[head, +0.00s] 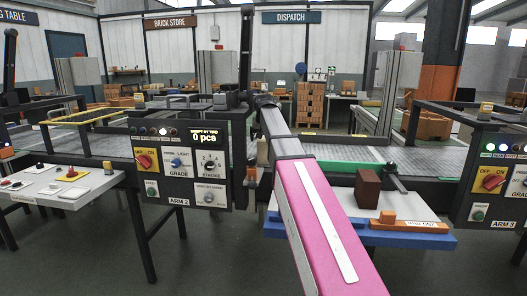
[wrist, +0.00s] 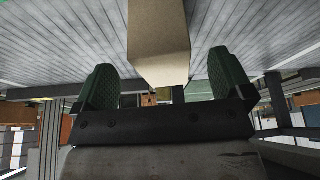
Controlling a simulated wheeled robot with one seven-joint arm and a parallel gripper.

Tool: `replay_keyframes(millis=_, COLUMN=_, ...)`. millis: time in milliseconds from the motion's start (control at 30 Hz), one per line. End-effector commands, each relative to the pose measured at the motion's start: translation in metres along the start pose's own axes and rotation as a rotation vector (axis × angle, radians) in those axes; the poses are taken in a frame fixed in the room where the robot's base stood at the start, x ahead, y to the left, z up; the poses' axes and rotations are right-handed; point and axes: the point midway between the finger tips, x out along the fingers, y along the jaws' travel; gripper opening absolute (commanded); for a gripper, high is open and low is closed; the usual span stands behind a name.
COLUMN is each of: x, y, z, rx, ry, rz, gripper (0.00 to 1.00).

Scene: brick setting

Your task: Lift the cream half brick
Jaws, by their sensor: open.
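The cream half brick (wrist: 158,42) fills the top middle of the wrist view, between the two green padded fingers of my gripper (wrist: 163,78). The fingers stand apart, with a visible gap on each side of the brick, so my gripper is open. My arm hides much of that spot, and my gripper cannot be made out clearly there.
The grey roller conveyor (head: 220,125) runs across the view. A control panel (head: 181,164) stands left of my arm. On the right, a blue-edged shelf (head: 440,242) holds a dark brown block (head: 367,188) and an orange tool (head: 409,226). A table (head: 60,184) with small items stands left.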

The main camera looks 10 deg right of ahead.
Motion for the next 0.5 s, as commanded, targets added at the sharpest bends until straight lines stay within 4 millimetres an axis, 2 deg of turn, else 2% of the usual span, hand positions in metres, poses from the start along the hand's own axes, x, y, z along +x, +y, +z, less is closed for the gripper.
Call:
replay_keyframes(millis=167, x=0.004, y=0.0, z=-0.01, rx=0.0, ry=0.0, rz=0.0, gripper=0.98)
replay_keyframes(millis=433, x=0.021, y=-0.001, z=-0.05, rx=0.0, ry=-0.002, rz=0.0, gripper=0.98)
replay_keyframes(millis=500, x=0.034, y=0.0, z=-0.043, rx=0.0, ry=-0.002, rz=0.0, gripper=0.98)
